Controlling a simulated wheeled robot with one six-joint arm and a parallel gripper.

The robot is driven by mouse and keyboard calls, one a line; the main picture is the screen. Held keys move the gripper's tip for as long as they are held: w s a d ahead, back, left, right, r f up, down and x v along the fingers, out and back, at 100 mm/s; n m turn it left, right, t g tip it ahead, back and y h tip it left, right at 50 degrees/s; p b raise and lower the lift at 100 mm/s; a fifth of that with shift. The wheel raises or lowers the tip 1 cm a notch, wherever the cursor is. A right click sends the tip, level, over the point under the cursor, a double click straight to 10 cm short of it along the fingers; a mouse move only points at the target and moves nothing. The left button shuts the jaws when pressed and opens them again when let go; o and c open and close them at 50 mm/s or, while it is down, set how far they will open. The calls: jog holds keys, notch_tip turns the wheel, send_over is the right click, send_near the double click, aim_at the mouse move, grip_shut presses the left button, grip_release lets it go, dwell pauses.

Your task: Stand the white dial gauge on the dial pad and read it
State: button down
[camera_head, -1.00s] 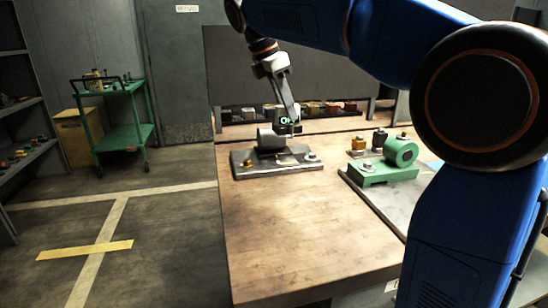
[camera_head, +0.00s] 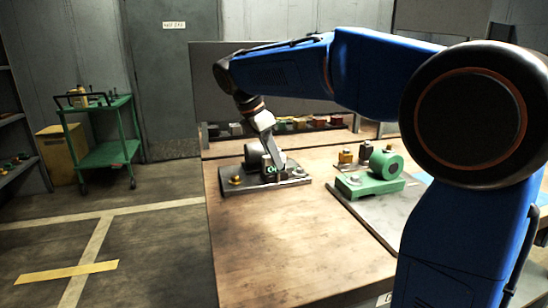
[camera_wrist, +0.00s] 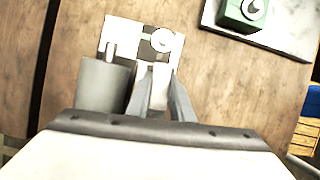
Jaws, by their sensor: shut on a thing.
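A grey plate (camera_head: 285,183) on the wooden table carries a grey cylinder (camera_head: 255,156), a brass knob (camera_head: 236,181) and a silver round piece (camera_head: 300,172) at its right end. My gripper (camera_head: 272,170) is low over the plate, in front of the cylinder. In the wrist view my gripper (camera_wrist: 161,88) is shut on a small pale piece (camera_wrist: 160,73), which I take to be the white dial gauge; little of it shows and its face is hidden. The cylinder (camera_wrist: 103,86) is beside the fingers, the silver piece (camera_wrist: 163,40) beyond the tips. I cannot tell whether the held piece touches the plate.
A green fixture (camera_head: 368,187) with a green roll stands on a grey plate to the right. Several small blocks (camera_head: 300,123) line the back. The table's near part is bare. A green cart (camera_head: 108,153) stands on the floor at left.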

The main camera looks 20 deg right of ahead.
jog(key=c, duration=1.6)
grip_release()
jog(key=shift+f, duration=0.1)
jog(key=shift+o, duration=0.2)
jog(key=v, duration=1.2)
jog(key=shift+s, duration=0.1)
